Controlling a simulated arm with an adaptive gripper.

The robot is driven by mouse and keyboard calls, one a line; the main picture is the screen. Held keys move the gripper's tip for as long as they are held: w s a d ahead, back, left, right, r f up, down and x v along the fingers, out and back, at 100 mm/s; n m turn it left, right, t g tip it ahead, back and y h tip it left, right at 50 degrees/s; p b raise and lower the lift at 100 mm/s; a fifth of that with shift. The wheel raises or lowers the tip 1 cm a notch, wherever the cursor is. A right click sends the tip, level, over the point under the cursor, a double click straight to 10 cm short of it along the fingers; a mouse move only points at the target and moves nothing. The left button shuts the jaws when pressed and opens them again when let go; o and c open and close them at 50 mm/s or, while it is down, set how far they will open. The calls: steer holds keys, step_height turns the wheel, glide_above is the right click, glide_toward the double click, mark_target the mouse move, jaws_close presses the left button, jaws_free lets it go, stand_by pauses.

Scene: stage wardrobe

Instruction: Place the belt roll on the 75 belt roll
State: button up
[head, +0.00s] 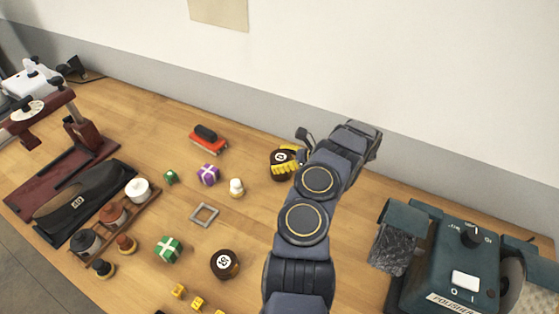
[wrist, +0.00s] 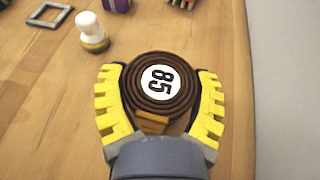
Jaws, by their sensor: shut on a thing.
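A brown belt roll (wrist: 160,85) with a white label reading 85 lies flat between the yellow fingers of my gripper (wrist: 160,100). The fingers are shut on it from both sides. In the head view, this held belt roll (head: 280,158) shows at the back middle of the table, partly hidden by my gripper (head: 287,160). I cannot tell whether it touches the table. A second dark belt roll (head: 225,264) lies flat at the front middle, well apart from my gripper. Its round white label is too small to read surely.
A white-topped stamp (head: 236,187), a grey square frame (head: 204,214), a purple box (head: 208,174) and a green box (head: 168,249) stand left of my arm. A red brush (head: 208,139) lies behind. A polisher (head: 450,265) stands right. Small yellow blocks (head: 197,302) lie in front.

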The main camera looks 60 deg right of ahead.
steer(key=shift+f, duration=0.45)
steer(key=shift+f, duration=0.1)
steer(key=o, duration=1.2)
steer(key=shift+c, duration=0.2)
